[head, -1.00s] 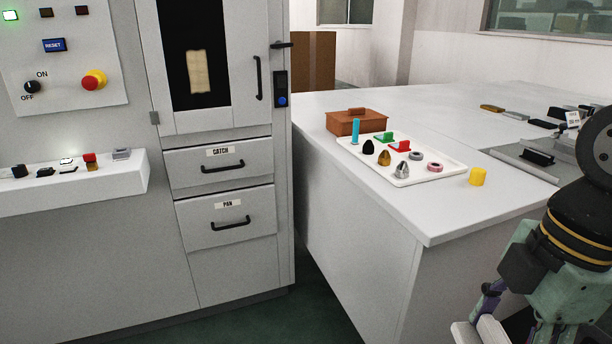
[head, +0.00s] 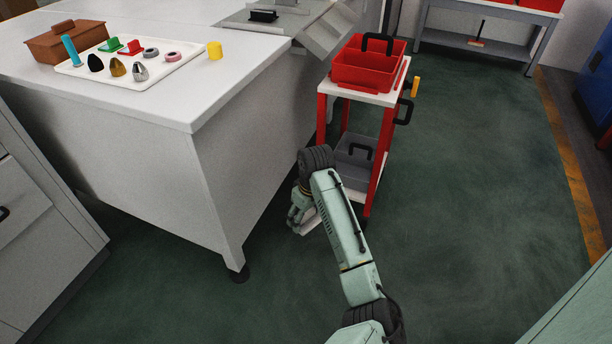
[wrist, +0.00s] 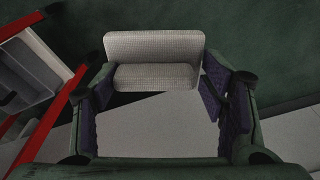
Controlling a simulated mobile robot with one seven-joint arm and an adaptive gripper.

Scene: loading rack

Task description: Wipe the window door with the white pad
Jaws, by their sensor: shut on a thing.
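My gripper (head: 298,214) is low over the floor, between the white counter and the red cart. It is shut on the white pad (head: 310,221), which is partly hidden behind my arm in the head view. In the wrist view the pad (wrist: 153,45) shows its pale textured surface at the far end of my gripper (wrist: 157,92), with a purple-lined finger on each side. The window door is not in view now; only part of a grey cabinet front (head: 35,215) shows at the left edge.
The white counter (head: 165,95) carries a white tray (head: 185,63) of small parts, a brown box (head: 65,40) and a yellow cylinder (head: 215,51). The red cart (head: 377,150) holds a red toolbox (head: 368,70) close beyond my arm. Green floor (head: 470,200) is open to the right.

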